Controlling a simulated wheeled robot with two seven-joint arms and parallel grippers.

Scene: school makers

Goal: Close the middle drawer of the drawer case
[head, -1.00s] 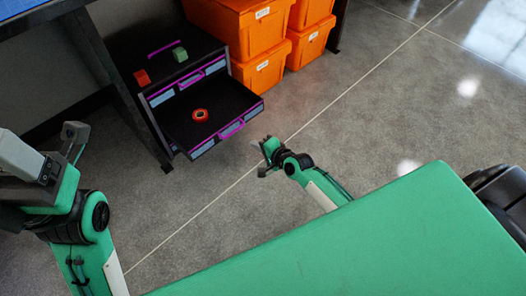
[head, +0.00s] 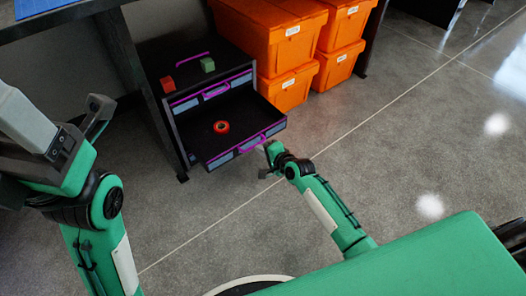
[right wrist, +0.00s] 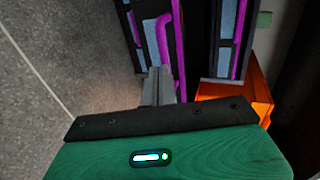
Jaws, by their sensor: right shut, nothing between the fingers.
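The dark drawer case (head: 174,125) stands at upper centre-left in the head view. Its middle drawer (head: 200,148) is pulled out, with a purple handle on its front and a red ring-shaped roll (head: 221,127) inside. The top drawer (head: 213,91) above it is in. My right gripper (head: 268,150) is shut and empty, just in front of the open drawer's front. In the right wrist view its fingers (right wrist: 160,84) point at a drawer front with a purple handle (right wrist: 164,45); contact cannot be told. My left gripper (head: 70,125) is open and empty, away at the left.
A red block (head: 168,84) and a green block (head: 207,65) sit on top of the case. Orange bins (head: 287,88) are stacked close at its right. A table leg (head: 150,100) stands at its left. The floor in front and to the right is clear.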

